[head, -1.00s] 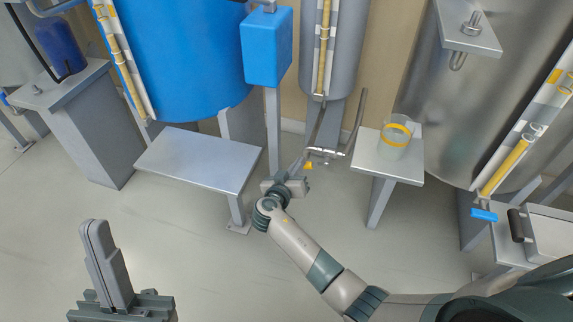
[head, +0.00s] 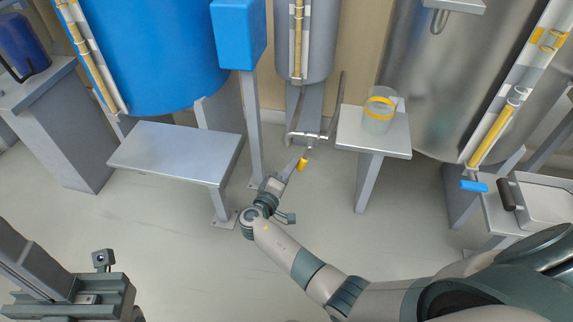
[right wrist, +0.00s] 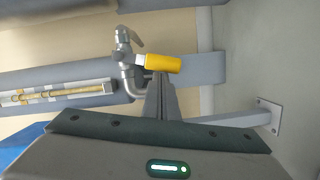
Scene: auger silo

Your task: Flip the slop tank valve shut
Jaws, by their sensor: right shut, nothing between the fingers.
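The valve (head: 310,139) is on the pipe below the narrow grey tank (head: 310,71). Its lever has a yellow grip (head: 302,164), which slants down toward me in the head view. In the right wrist view the yellow grip (right wrist: 163,63) lies sideways, right of the metal valve body (right wrist: 124,60). My right gripper (head: 294,164) is shut and empty, just left of the grip. In the wrist view its fingertips (right wrist: 160,77) overlap the grip's lower edge; I cannot tell whether they touch. My left gripper (head: 70,270) is at the lower left, cut by the frame, away from the valve.
A grey stand (head: 372,141) with a yellow-banded glass jar (head: 380,112) is right of the valve. A metal bench (head: 175,155) and a post with a blue box (head: 239,35) are left. A blue handle (head: 473,185) is far right. The floor in front is clear.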

